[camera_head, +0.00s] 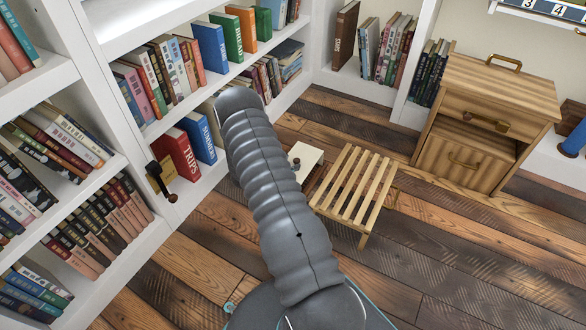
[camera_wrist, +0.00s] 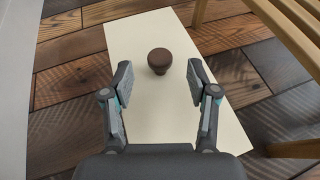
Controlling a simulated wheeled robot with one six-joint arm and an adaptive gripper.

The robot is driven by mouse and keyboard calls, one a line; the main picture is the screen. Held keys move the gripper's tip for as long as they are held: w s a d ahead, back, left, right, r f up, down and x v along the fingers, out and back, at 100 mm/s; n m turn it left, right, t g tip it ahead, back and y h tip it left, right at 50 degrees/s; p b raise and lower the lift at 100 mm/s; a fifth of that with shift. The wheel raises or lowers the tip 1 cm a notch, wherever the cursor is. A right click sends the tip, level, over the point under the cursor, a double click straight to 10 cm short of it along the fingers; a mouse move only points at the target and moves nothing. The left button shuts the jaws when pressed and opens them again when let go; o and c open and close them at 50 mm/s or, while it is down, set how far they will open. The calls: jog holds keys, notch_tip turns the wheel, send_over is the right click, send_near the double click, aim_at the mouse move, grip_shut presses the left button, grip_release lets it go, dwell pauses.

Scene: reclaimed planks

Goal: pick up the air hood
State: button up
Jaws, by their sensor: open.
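A small dark brown, round-topped piece (camera_wrist: 159,60), which seems to be the air hood, stands on a cream board (camera_wrist: 150,30) in the wrist view. It narrows below its wide top. My gripper (camera_wrist: 160,86) is open and empty. Its two fingers lie left and right of the brown piece in the picture, with a clear gap on both sides. The fingertips show a little below it in the picture. In the head view the cream board (camera_head: 307,158) shows just right of my arm, with a small brown piece (camera_head: 296,163) at its edge. My arm hides the gripper there.
A slatted wooden stool (camera_head: 356,190) stands close to the right of the board; its slats (camera_wrist: 290,25) also show in the wrist view. White bookshelves (camera_head: 175,125) stand left and behind. A wooden cabinet (camera_head: 490,115) stands at right. The plank floor (camera_head: 455,235) in front is clear.

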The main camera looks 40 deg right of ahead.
aim_at(294, 161)
jog(key=x, duration=0.4)
jog(key=shift+f, duration=0.15)
grip_shut()
